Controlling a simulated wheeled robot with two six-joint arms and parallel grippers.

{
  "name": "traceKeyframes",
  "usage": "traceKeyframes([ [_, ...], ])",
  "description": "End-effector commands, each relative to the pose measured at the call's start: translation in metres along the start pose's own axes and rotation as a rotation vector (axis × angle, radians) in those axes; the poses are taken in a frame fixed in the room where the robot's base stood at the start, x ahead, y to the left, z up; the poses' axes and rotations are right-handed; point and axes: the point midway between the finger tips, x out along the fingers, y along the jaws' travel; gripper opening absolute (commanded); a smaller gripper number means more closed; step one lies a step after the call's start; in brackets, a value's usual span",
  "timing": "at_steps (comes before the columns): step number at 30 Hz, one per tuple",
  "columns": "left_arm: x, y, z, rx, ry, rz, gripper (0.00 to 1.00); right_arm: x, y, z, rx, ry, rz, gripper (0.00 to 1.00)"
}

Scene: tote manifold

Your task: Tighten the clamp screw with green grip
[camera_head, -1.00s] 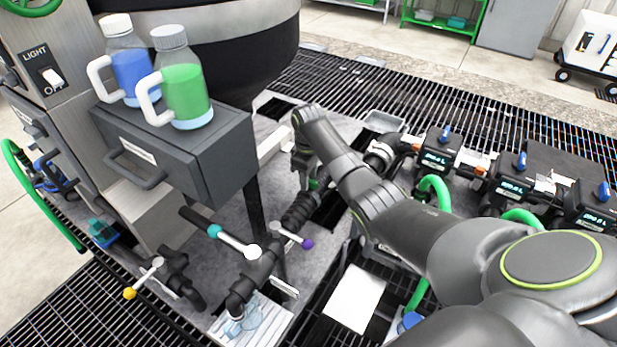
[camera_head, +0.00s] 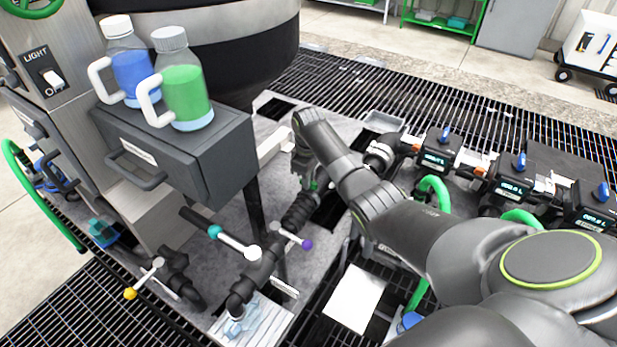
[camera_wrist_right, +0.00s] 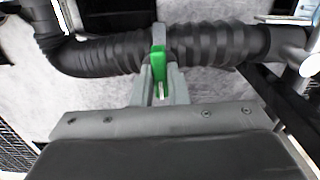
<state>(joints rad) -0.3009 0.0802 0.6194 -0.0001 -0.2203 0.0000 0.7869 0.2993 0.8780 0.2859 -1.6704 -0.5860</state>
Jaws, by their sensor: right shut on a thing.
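The green grip (camera_wrist_right: 158,65) of the clamp screw shows in the right wrist view between the fingers of my right gripper (camera_wrist_right: 160,75). The gripper is shut on it, beside a black ribbed hose (camera_wrist_right: 210,45). In the head view my right gripper (camera_head: 312,184) reaches down to the ribbed hose (camera_head: 298,212), and only a little green shows at its fingertips. The clamp band around the hose is mostly hidden by the fingers. My left gripper is not in view.
A grey drawer box (camera_head: 185,160) carrying a blue bottle (camera_head: 128,68) and a green bottle (camera_head: 186,88) stands left of the hose. A teal-banded lever (camera_head: 214,232) and a purple-tipped valve handle (camera_head: 292,237) are near the hose's front end. Pumps (camera_head: 437,158) with green hoses stand right.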

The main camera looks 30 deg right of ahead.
Motion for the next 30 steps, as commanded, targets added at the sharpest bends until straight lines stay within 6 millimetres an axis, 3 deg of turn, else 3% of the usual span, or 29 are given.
traceKeyframes([
  [8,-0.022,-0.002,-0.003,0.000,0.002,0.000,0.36,-0.005,0.000,0.000,0.154,-0.001,-0.001,0.00],
  [30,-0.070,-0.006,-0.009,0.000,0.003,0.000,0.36,-0.003,0.000,-0.001,0.848,-0.001,0.000,0.00],
])
